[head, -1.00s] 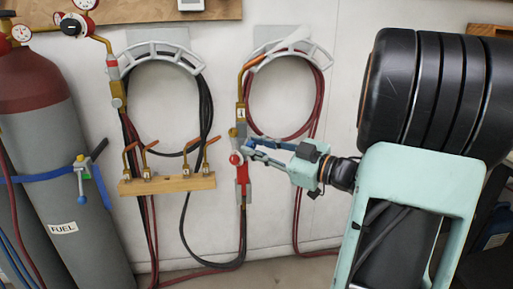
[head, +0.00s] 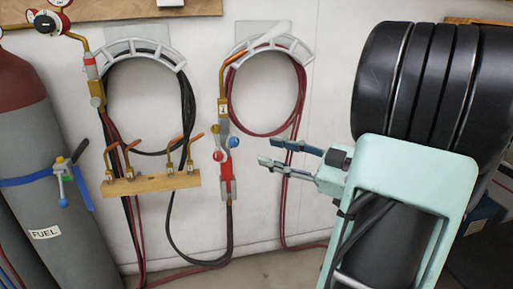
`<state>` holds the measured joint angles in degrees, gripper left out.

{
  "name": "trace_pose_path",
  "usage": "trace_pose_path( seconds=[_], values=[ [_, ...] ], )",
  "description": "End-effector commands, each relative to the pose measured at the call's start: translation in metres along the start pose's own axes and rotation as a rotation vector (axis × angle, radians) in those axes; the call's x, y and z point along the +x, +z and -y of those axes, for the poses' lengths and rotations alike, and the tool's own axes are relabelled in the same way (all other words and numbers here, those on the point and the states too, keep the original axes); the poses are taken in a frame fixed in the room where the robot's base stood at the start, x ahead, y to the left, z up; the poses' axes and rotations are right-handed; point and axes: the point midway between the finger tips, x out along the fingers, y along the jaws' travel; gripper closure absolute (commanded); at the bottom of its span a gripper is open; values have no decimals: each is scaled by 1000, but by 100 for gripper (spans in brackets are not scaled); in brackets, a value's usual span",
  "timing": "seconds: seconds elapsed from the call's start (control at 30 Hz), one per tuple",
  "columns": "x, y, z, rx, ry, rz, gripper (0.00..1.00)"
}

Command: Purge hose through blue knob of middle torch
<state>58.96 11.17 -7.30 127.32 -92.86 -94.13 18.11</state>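A torch (head: 223,110) with a brass body and a small white tag hangs upright below the right-hand hose hanger. Its blue knob (head: 234,142) sticks out to the right, and its red knob (head: 218,156) sits lower left, above a red handle (head: 227,180). My gripper (head: 270,152) is to the right of the blue knob, fingers apart and pointing left at about knob height. A gap shows between the fingertips and the knob, and nothing is between the fingers. Another torch (head: 96,88) hangs at the left hanger; its knobs are not clear.
A wooden rack (head: 150,184) with several copper tips is left of the torch. Dark hoses (head: 172,225) and red hoses (head: 283,205) hang against the white wall. A grey fuel cylinder (head: 35,150) stands at far left.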

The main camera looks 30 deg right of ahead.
Motion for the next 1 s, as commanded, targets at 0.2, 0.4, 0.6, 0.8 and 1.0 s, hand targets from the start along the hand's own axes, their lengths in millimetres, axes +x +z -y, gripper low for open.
trace_pose_path(
  seconds=[0.2,0.4,0.6,0.8,1.0],
  values=[
    [-18,0,0,-1,0,1,64],
    [-19,0,0,-1,-1,0,64],
    [-19,-1,-2,9,0,2,64],
    [-17,-2,-9,102,10,15,64],
    [-14,-2,-8,243,25,21,64]
  ],
)
